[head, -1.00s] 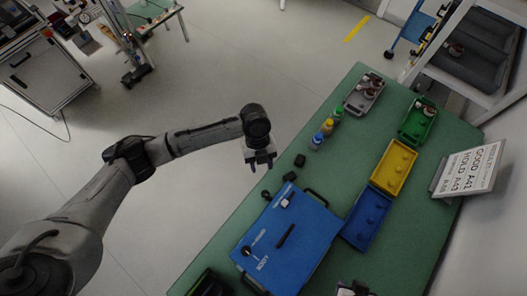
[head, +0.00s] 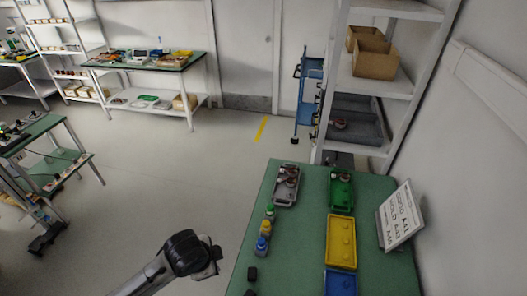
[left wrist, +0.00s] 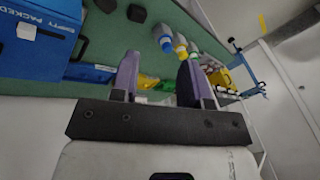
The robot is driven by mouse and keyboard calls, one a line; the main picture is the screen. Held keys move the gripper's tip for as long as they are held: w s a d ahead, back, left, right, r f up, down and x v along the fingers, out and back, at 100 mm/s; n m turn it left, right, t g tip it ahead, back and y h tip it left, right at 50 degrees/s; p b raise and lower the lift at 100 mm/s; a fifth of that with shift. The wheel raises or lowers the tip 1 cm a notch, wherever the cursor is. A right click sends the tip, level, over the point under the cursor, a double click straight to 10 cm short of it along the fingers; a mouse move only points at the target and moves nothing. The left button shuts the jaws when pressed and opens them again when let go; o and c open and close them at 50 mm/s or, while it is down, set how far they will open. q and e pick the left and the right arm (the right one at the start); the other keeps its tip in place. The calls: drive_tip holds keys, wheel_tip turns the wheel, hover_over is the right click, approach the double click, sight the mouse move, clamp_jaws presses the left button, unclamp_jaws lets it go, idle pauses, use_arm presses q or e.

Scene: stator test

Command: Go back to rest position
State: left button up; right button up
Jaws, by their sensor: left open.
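My left gripper (left wrist: 158,82) is open and empty in the left wrist view, its two fingers apart with the green table behind them. In the head view my left arm comes in at the bottom, left of the table, and its wrist (head: 188,252) shows over the floor. The fingertips are hard to make out there. My right gripper is not in view.
The green table (head: 300,245) holds a grey tray (head: 276,198), a green tray (head: 331,205), a yellow tray (head: 329,240), a blue tray (head: 340,282), several small bottles (head: 263,243) and a sign (head: 400,216). A shelf rack (head: 385,88) stands behind.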

use_arm(q)
wheel_tip(320, 180, up, 9)
drive_tip(key=n+t, duration=0.5)
drive_tip(key=s+a+n+t, duration=0.2)
drive_tip(key=s+a+n, duration=0.1)
drive_tip(key=s, duration=0.1)
drive_tip(key=s+a+f+n+g+y, duration=0.15)
drive_tip(key=s+f+g, duration=0.25)
drive_tip(key=s+f, duration=0.65)
drive_tip(key=s+a+f+n+g+h, duration=0.1)
drive_tip(key=s+a+f+n+g, duration=0.2)
drive_tip(key=s+f, duration=0.8)
drive_tip(key=w+d+r+p+v, duration=0.1)
drive_tip(key=w+p+v, duration=0.2)
drive_tip(key=p+v, duration=1.6)
drive_tip(key=v, duration=0.4)
drive_tip(key=shift+d+p, duration=0.25)
drive_tip(key=shift+p, duration=0.15)
